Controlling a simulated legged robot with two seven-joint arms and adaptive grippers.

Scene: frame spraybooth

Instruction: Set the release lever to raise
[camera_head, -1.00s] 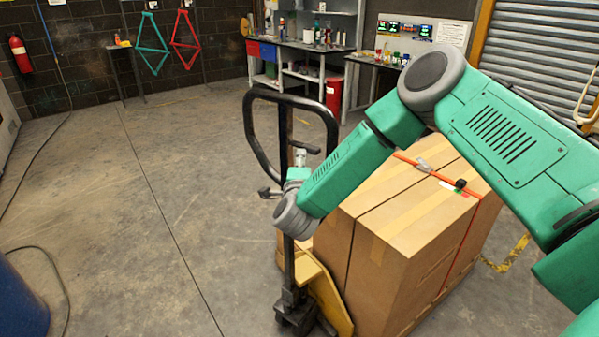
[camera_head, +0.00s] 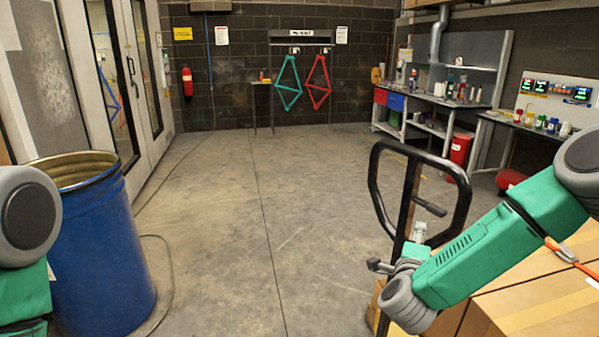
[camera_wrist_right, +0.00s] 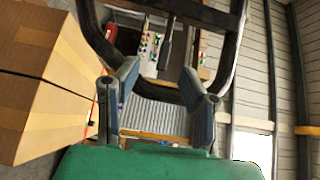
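The pallet truck's black loop handle (camera_head: 374,187) stands upright at right of centre in the head view. The dark release lever (camera_head: 430,206) sticks out inside the loop; it also shows as a short bar in the right wrist view (camera_wrist_right: 167,42). My right gripper (camera_head: 398,249) is beside the handle shaft, below the loop and lever. In the wrist view its two fingers (camera_wrist_right: 160,76) are spread apart with nothing held between them, and the loop passes behind them. The lever's exact setting cannot be told. My left gripper is out of view; only its arm shows at left.
Cardboard boxes (camera_head: 545,300) stand at lower right beside the handle. A blue drum (camera_head: 100,255) stands at left near my left arm. A workbench (camera_head: 440,100) and a red bin (camera_head: 459,152) are at the back right. The middle floor is clear.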

